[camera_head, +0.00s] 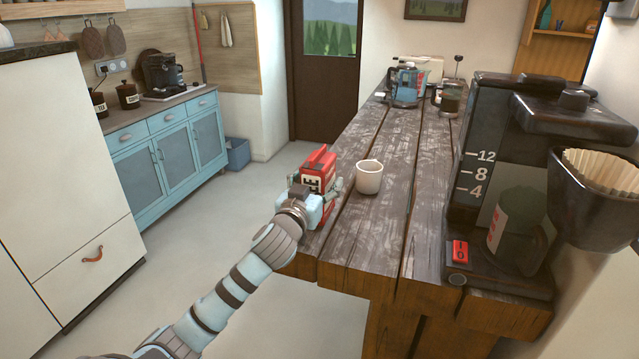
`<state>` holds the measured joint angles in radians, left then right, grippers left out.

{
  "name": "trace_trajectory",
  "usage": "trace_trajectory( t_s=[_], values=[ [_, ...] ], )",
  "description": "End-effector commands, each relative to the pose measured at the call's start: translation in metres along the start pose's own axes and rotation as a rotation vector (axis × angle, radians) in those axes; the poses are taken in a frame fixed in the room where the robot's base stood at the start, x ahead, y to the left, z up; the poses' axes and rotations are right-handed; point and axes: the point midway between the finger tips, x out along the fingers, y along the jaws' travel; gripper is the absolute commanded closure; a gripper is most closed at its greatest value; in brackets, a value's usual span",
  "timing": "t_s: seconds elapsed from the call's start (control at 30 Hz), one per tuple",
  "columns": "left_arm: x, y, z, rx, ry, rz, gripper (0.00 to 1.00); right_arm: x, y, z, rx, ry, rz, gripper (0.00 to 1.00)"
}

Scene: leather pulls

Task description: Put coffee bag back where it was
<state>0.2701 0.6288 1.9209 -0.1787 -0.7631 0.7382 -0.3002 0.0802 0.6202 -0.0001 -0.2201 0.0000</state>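The coffee bag (319,166) is a red upright packet with dark and white print, at the left edge of the wooden table. My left gripper (316,188) reaches it from the lower left. Its fingers are on both sides of the bag and look closed on it. The gripper hides the lower part of the bag, so I cannot tell whether it touches the table. My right gripper is not in view.
A large black coffee maker (490,160) with a paper filter (600,168) fills the right side. A blue kettle (404,84) and jars stand at the table's far end. The table's middle is clear.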

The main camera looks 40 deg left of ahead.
Motion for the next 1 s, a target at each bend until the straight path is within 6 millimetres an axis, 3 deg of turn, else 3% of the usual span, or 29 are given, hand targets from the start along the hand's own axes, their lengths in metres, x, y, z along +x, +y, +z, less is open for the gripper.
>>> trace_trajectory(
  t_s=[0.23,0.37,0.8,1.0],
  values=[
    [-0.001,0.0,-0.001,0.0,0.001,0.0,0.3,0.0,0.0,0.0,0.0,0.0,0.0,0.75],
    [-0.01,0.0,0.0,0.002,0.0,0.001,0.3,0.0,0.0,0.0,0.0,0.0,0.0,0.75],
    [-0.108,0.001,0.0,0.003,-0.002,0.003,0.3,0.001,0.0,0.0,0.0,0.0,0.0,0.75],
    [-0.121,0.0,-0.001,0.0,0.0,0.001,0.3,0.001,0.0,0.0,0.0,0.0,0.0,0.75]
  ],
)
